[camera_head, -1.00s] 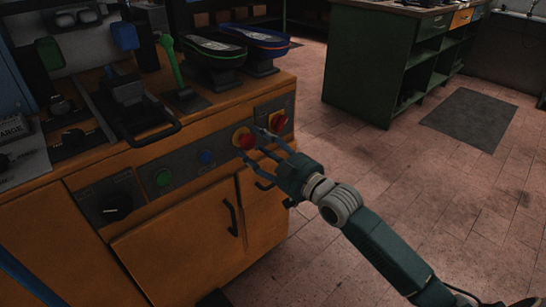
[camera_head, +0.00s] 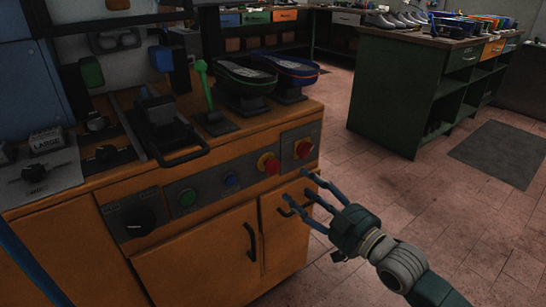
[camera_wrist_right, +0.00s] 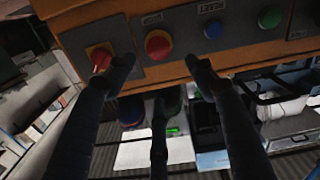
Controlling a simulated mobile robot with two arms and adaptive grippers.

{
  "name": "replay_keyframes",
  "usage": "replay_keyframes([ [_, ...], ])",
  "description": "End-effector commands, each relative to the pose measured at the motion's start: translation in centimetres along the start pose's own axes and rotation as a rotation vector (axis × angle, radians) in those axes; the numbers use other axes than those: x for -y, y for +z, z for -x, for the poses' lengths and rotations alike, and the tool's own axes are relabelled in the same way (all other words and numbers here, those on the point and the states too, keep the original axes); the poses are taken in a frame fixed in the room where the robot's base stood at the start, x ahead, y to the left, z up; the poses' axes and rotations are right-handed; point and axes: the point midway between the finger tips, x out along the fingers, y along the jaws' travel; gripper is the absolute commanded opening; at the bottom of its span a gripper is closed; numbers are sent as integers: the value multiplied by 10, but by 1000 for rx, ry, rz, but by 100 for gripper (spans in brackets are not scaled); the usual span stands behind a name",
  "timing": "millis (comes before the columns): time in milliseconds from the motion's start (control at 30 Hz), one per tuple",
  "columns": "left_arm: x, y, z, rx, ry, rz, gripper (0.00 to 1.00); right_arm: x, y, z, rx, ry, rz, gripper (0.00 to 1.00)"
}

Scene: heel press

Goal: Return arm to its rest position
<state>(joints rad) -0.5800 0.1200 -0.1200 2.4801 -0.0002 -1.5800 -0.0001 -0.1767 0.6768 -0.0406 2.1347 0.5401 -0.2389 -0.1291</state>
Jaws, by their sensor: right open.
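My right gripper (camera_head: 300,190) is open and empty, its fingers spread in front of the orange machine's control panel (camera_head: 210,187). Its fingertips are below and just right of the red button (camera_head: 268,164) and below the second red knob (camera_head: 303,149). In the right wrist view the dark fingers (camera_wrist_right: 158,90) point at the panel, with the red button (camera_wrist_right: 158,44) beyond them. They seem apart from the panel, though the exact gap is hard to tell. My left gripper is out of view.
The orange cabinet (camera_head: 195,262) carries a green-handled lever (camera_head: 206,90) and shoe-sole forms (camera_head: 247,76) on top. Green button (camera_head: 188,197) and blue button (camera_head: 231,180) sit on the panel. A green workbench (camera_head: 400,100) stands behind right. The floor (camera_head: 415,195) between is clear.

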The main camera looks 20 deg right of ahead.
Motion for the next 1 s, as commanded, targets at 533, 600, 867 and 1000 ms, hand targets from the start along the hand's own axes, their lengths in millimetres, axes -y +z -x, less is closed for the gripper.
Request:
replay_keyframes([
  [533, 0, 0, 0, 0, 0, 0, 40, 132, 171, 116, 732, -42, -164, 55],
  [600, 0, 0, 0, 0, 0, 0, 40, 146, 186, 143, 843, -35, -188, 55],
  [867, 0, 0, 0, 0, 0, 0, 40, 184, 214, 232, 1159, -5, -276, 55],
  [1000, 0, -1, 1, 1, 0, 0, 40, 199, 216, 274, 1302, 15, -322, 55],
])
